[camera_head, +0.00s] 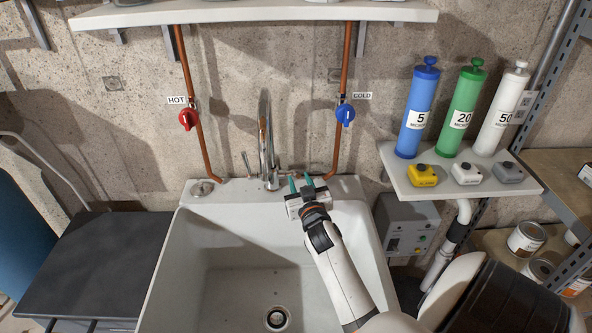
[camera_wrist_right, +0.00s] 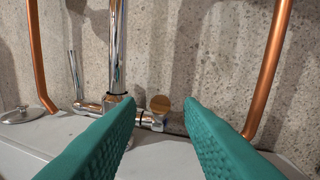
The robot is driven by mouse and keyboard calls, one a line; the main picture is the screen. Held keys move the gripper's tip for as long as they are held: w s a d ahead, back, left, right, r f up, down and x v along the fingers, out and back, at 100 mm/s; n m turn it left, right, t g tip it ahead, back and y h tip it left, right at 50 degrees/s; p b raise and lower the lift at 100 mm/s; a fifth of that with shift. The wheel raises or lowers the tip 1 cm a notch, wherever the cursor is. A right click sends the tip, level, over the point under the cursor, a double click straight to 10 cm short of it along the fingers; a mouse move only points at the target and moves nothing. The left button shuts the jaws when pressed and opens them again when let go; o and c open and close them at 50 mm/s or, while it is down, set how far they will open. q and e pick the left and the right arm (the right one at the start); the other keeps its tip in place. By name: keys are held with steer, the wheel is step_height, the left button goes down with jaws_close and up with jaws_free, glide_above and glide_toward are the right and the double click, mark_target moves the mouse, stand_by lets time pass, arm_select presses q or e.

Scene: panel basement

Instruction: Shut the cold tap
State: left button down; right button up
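The cold tap is a blue handle (camera_head: 345,114) on the right copper pipe, beside a COLD label (camera_head: 362,96). The handle hangs down, roughly in line with the pipe. My right gripper (camera_head: 302,181) is over the sink's back rim, below and left of the blue handle and apart from it. Its green fingers are open with nothing between them. My left gripper is not in view.
A red HOT handle (camera_head: 187,119) sits on the left pipe. The chrome faucet (camera_head: 266,140) stands close left of my right gripper. A white shelf (camera_head: 250,13) is above. A small shelf (camera_head: 400,183) with filter cylinders and alarm boxes is at right. The sink basin (camera_head: 225,255) is empty.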

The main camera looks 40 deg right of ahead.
mark_target(293, 175)
steer(key=shift+x, duration=2.15)
steer(key=shift+c, duration=0.4)
jaws_close()
